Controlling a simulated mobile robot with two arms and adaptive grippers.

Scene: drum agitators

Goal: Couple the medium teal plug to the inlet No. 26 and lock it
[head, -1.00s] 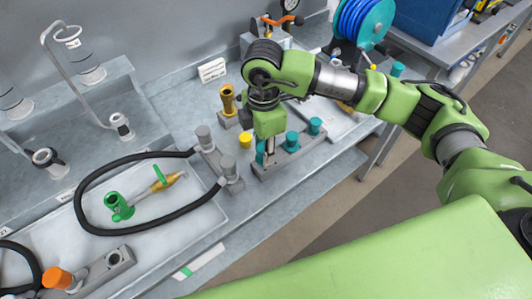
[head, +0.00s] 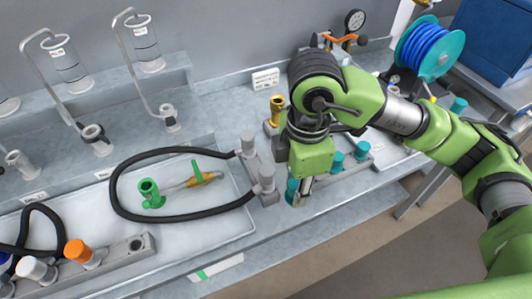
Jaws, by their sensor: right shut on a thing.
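My right gripper (head: 302,186) points down at the front of the bench, shut on a teal plug (head: 291,192). The gripper hides much of this plug, and I cannot tell whether it is clear of its rack. Two other teal plugs (head: 336,161) and (head: 361,150) stand in the grey rack (head: 352,166) to the right. Hooked pipes at the back left lead down to inlets, one with a dark collar (head: 97,138), one smaller (head: 168,115) and one further left (head: 20,162). Their number tags are too small to read. My left gripper is out of view.
A black hose (head: 118,205) with grey ends loops over a pale tray holding a green and yellow fitting (head: 150,192). An orange plug (head: 80,252) and a white plug (head: 35,268) stand front left. A yellow fitting (head: 276,108) stands behind my gripper.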

